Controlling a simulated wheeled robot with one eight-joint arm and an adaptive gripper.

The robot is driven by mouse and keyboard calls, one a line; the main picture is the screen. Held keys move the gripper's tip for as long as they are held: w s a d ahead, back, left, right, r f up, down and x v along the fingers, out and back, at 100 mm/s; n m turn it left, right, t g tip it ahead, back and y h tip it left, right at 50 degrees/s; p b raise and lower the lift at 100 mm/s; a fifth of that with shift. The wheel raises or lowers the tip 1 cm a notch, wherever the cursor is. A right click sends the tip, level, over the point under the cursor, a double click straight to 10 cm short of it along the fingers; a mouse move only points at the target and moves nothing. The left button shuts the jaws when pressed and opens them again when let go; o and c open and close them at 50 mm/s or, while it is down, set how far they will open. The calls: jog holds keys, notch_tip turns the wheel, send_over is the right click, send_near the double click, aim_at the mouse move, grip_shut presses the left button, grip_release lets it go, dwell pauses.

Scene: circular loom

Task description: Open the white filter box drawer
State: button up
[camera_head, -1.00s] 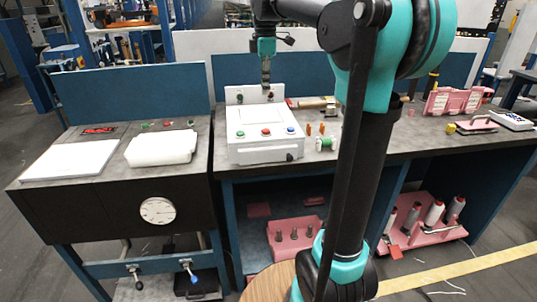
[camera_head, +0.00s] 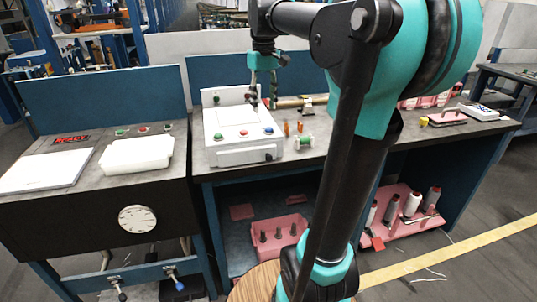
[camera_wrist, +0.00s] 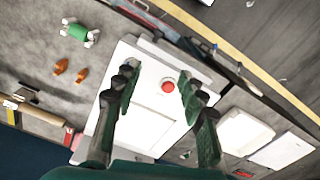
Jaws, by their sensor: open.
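The white filter box (camera_head: 215,158) stands on the grey bench, with green, red and blue buttons on its sloped top and a small black part (camera_head: 269,156) low on its front face at the right. My gripper (camera_head: 262,104) hangs above the back right part of the box, pointing down and open. In the wrist view, the two spread fingers frame the box (camera_wrist: 150,115) and its red button (camera_wrist: 168,86). Nothing is between the fingertips, which appear above the box, not touching it.
A green spool (camera_head: 303,142) and small orange pieces (camera_head: 287,128) lie right of the box. A rolled item (camera_head: 292,102) lies behind them. Pink trays with spools sit on the shelf below.

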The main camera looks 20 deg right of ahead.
jog(key=s+d+m, duration=0.1)
jog(key=s+m, duration=0.1)
jog(key=m, duration=0.1)
send_near(269, 155)
jog(key=shift+m, duration=0.3)
notch_tip(269, 155, down, 9)
jog(key=shift+f, duration=0.15)
grip_shut()
jog(key=shift+s, duration=0.1)
dwell(0.3)
